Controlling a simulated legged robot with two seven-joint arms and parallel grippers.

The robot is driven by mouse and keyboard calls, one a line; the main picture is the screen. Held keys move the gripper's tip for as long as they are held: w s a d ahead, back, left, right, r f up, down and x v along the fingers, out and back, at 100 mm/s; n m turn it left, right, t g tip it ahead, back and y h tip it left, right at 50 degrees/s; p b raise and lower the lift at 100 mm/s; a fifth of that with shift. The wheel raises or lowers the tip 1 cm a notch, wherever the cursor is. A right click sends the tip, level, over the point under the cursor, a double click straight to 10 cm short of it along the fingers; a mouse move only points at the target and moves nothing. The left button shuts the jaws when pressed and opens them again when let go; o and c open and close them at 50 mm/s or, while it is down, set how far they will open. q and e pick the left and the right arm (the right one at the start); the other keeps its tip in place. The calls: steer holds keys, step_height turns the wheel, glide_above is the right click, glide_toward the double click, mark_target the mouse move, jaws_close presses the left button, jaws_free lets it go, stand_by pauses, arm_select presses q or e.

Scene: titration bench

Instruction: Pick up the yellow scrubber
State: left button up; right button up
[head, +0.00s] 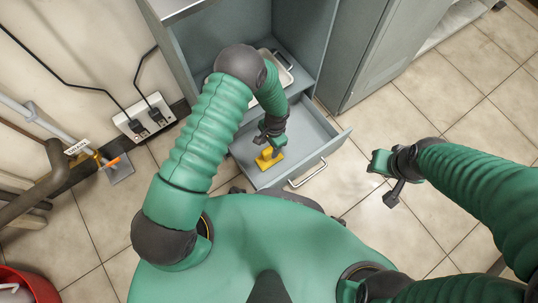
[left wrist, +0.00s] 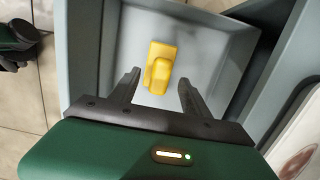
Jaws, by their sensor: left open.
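The yellow scrubber (head: 268,158) lies on the floor of an open grey drawer (head: 296,158), near its left side in the head view. In the left wrist view the scrubber (left wrist: 160,68) is a yellow block with a raised part, just beyond my fingertips. My left gripper (head: 262,138) is over the drawer, right by the scrubber. In the left wrist view the left gripper (left wrist: 160,85) is open, with its two dark fingers on either side of the near end of the scrubber and nothing held. My right gripper (head: 380,178) is off to the right over the tiled floor; its jaw state is unclear.
The drawer walls (left wrist: 90,50) stand close around the left gripper. The drawer handle (head: 308,174) faces my body. A pale tray (head: 276,72) sits in the cabinet behind. A power strip (head: 145,118) and pipes are at the left wall. Floor tiles (head: 440,100) at right are clear.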

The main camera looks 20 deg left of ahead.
arm_select(q)
step_height(320, 180, down, 2)
steer(key=shift+s+f+b, duration=0.1)
steer(key=shift+b, duration=0.2)
step_height(320, 180, down, 5)
steer(key=b, duration=0.4)
steer(key=shift+a+f+b, duration=0.1)
steer(key=shift+a+b, duration=0.05)
steer(key=shift+b, duration=0.15)
steer(key=shift+r, duration=0.2)
steer(key=shift+c, duration=0.4)
jaws_close()
arm_select(e)
steer(key=x, duration=0.2)
steer(key=s+x, duration=0.1)
steer(key=x, duration=0.2)
steer(key=shift+f, duration=0.4)
